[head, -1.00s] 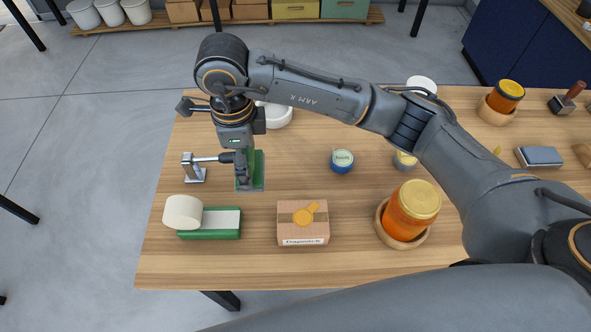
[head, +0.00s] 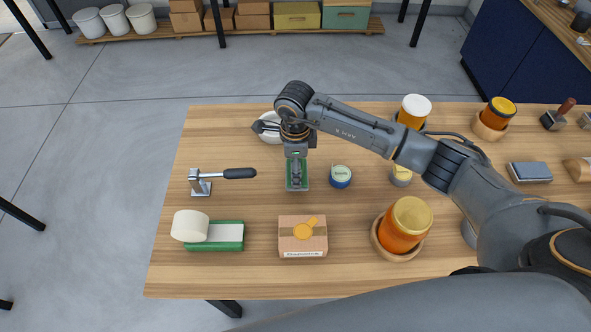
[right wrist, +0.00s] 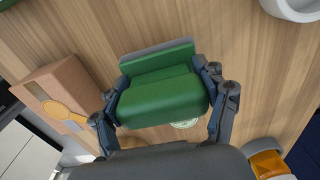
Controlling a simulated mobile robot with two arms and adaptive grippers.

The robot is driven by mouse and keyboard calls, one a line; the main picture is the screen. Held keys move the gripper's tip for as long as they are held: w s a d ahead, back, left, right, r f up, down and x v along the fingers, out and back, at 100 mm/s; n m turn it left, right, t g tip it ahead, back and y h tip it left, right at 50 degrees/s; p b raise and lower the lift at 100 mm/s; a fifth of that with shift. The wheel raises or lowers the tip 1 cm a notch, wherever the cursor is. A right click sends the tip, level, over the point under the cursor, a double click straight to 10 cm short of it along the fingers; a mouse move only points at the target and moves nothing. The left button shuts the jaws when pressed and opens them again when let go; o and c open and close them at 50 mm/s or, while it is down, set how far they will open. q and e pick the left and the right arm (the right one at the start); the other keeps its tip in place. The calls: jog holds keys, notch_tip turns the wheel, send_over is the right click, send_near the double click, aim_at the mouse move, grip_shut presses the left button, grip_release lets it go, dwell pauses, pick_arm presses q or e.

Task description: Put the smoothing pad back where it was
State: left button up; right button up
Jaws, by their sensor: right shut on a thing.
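The smoothing pad looks to be the green block with a thin grey base; it shows in the head view (head: 304,184) and large in the right wrist view (right wrist: 160,101). My right gripper (head: 296,172) is shut on its green grip, with one finger on each side in the right wrist view (right wrist: 164,92). My left gripper is not in view.
The lever clamp (head: 201,184) with a black handle stands left of the pad. The blue tin (head: 340,176) is close on its right. A cardboard box (head: 303,246) and a green tray (head: 229,245) with a white roll (head: 190,226) are nearer. A white bowl (head: 271,133) is behind.

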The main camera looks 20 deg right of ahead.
notch_tip(320, 180, down, 2)
jog(key=shift+f+p, duration=0.15)
jog(key=shift+p, duration=0.4)
jog(key=shift+f, duration=0.25)
jog(key=shift+f, duration=0.1)
jog(key=shift+f+b, duration=0.15)
jog(key=shift+b, duration=0.15)
jog(key=o, duration=1.4)
jog(key=shift+o, duration=0.2)
